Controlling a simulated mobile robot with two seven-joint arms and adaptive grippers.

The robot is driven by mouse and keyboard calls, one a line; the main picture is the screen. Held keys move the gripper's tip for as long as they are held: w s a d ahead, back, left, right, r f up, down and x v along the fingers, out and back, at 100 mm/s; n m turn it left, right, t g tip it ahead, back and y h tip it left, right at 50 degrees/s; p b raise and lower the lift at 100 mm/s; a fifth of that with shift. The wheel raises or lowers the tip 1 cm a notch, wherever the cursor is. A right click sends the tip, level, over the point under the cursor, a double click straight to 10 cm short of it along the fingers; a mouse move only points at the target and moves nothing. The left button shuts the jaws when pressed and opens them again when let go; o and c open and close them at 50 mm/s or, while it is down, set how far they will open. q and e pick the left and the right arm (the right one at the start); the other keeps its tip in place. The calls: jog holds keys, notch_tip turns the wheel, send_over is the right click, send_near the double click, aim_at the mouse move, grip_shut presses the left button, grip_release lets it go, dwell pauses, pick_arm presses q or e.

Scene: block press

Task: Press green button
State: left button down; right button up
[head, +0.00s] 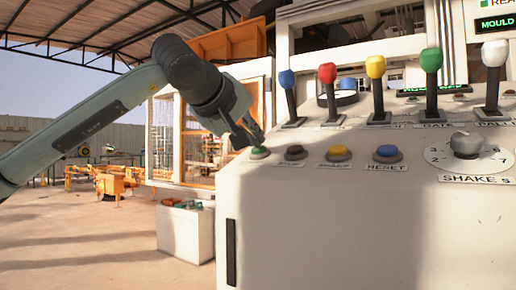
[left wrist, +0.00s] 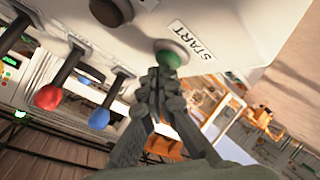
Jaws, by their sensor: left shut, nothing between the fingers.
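The green button (head: 259,152) is at the left end of a row of buttons on the white control panel (head: 330,215). My left gripper (head: 256,140) is shut and empty, with its fingertips right at the green button. In the left wrist view the closed fingertips (left wrist: 163,72) overlap the lower part of the green button (left wrist: 170,56), beside a START label (left wrist: 192,40). I cannot tell whether the button is pushed down. My right gripper is not in view.
Black (head: 295,152), yellow (head: 338,153) and blue (head: 387,153) buttons sit to the right of the green one, then a dial (head: 467,145). Several levers with coloured knobs, such as the red one (head: 328,73), stand behind them. A white box (head: 186,232) stands lower left.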

pick_arm(q)
jog(key=shift+f, duration=0.2)
dwell(0.3)
jog(key=shift+s+a+r+p, duration=0.1)
jog(key=shift+s+r+p, duration=0.1)
jog(key=shift+r, duration=0.25)
jog(key=shift+s+a+r+p, duration=0.1)
jog(key=shift+r+p, duration=0.1)
jog(key=shift+r, duration=0.25)
jog(key=shift+r, duration=0.1)
jog(key=r+p, duration=0.1)
jog(key=s+a+r+p, duration=0.1)
jog(key=r, duration=0.1)
jog(key=s+r+p, duration=0.1)
jog(key=r, duration=0.1)
jog(key=shift+a+r, duration=0.15)
dwell(0.4)
